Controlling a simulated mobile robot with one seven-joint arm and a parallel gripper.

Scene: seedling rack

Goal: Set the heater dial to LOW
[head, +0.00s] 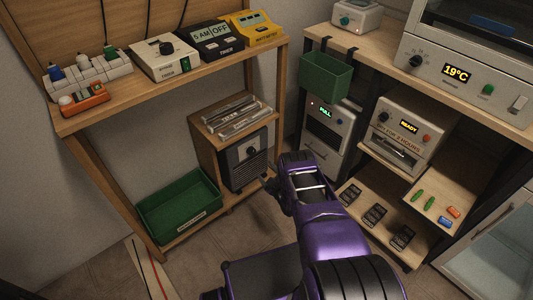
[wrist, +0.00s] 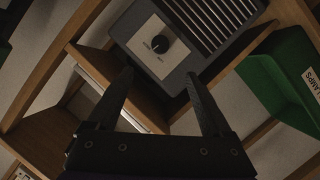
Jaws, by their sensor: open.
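The heater (head: 249,172) is a dark grey box with a slatted grille, on the low wooden shelf in the head view. Its black round dial (head: 251,151) is on its front. In the wrist view the dial (wrist: 160,44) sits on a pale plate beside the silver grille of the heater (wrist: 135,25). The dial has a light pointer mark; the plate's lettering is too small to read. My gripper (wrist: 160,74) is open and empty, its two fingers spread below the dial in the wrist view and apart from it. In the head view my gripper (head: 271,184) is in front of the heater.
A wooden cubby with trays (head: 237,115) surrounds the heater. A green bin (head: 180,208) stands left of it. A tall cabinet (head: 327,140) with a lit display stands to the right, under a hanging green basket (head: 325,77).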

